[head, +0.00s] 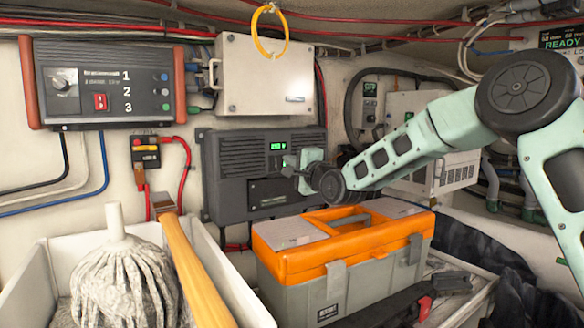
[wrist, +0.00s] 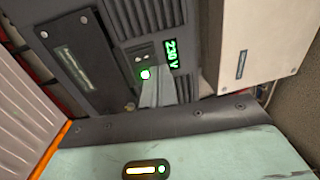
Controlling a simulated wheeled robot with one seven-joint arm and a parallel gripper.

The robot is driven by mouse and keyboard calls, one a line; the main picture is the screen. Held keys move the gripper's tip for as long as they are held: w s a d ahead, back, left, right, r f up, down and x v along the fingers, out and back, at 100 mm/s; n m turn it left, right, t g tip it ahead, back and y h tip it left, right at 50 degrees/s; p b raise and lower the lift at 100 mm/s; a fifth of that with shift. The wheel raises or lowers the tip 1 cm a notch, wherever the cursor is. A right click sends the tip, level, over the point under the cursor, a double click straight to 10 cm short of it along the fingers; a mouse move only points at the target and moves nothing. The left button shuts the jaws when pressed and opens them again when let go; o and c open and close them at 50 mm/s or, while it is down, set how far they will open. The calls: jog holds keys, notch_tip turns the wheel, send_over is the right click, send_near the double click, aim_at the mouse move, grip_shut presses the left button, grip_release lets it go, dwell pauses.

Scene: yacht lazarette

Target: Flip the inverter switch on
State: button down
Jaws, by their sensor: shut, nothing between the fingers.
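The dark grey unit (head: 228,180), seemingly the inverter, is mounted on the back wall with vents and a small lit green display (head: 278,146). In the wrist view the display (wrist: 171,54) reads 230 V, and a bright green-rimmed light (wrist: 145,74) glows beside it. My gripper (head: 288,168) is shut and empty, at the unit's right front, just below the display. In the wrist view my gripper's fingers (wrist: 154,92) reach up to the panel by the light. I cannot tell whether they touch it. The switch itself is not clearly visible; the fingers may hide it.
An orange and grey toolbox (head: 345,255) stands just below my gripper. A white box (head: 265,75) is above the unit. A control box with a red rocker switch (head: 100,101) hangs at left. A mop (head: 120,275) and wooden handle (head: 190,260) fill the lower left.

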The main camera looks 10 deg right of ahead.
jog(key=r+b+v, duration=0.1)
jog(key=b+v, duration=0.2)
jog(key=v, duration=0.5)
jog(key=shift+s+r, duration=0.3)
